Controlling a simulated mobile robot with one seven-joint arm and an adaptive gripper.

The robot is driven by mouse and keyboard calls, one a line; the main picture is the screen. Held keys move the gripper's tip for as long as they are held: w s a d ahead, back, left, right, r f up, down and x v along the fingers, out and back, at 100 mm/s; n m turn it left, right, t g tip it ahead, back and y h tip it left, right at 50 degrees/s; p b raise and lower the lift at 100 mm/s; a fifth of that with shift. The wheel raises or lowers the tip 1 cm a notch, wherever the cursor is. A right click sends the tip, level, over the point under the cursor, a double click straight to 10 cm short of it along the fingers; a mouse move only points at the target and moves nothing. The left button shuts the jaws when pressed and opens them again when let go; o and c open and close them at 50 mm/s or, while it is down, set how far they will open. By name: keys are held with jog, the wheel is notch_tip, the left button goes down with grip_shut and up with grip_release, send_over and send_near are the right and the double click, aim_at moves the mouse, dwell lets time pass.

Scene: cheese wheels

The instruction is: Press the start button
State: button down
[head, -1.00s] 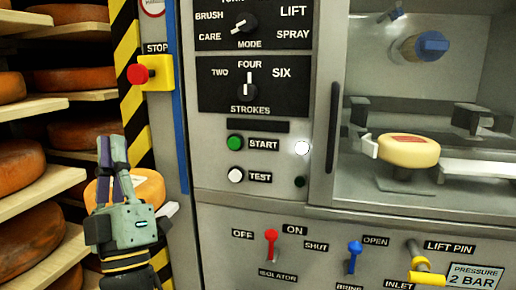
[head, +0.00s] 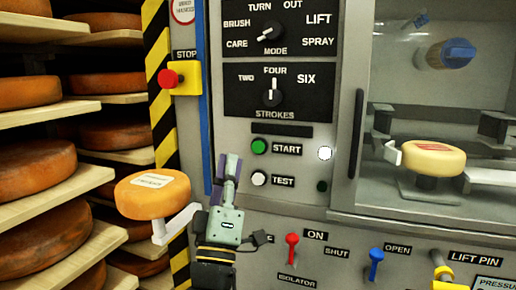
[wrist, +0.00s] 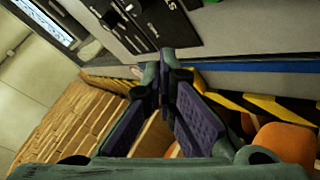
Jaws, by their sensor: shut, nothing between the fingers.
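The green start button (head: 259,146) sits on the grey control panel, left of its START label, in the head view. Nothing covers it. My gripper (head: 229,158) is just to its left and slightly lower, with its fingers pointing up. In the picture the fingertips are apart from the button; their distance from the panel is hard to tell. In the wrist view my gripper (wrist: 165,52) has its fingertips together with nothing between them. I cannot make out the start button in the wrist view.
The white test button (head: 259,179) is below the start button, close to my gripper's right. A red stop button (head: 170,79) is on a yellow box at upper left. A cheese wheel (head: 140,200) rests on a support left of my gripper. Shelves of cheese fill the left.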

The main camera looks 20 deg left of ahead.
aim_at(258, 147)
jog(key=shift+w+d+p, duration=0.15)
jog(key=shift+w+p, duration=0.15)
jog(key=shift+w, duration=3.85)
jog(key=shift+w, duration=0.1)
jog(key=shift+w, duration=0.3)
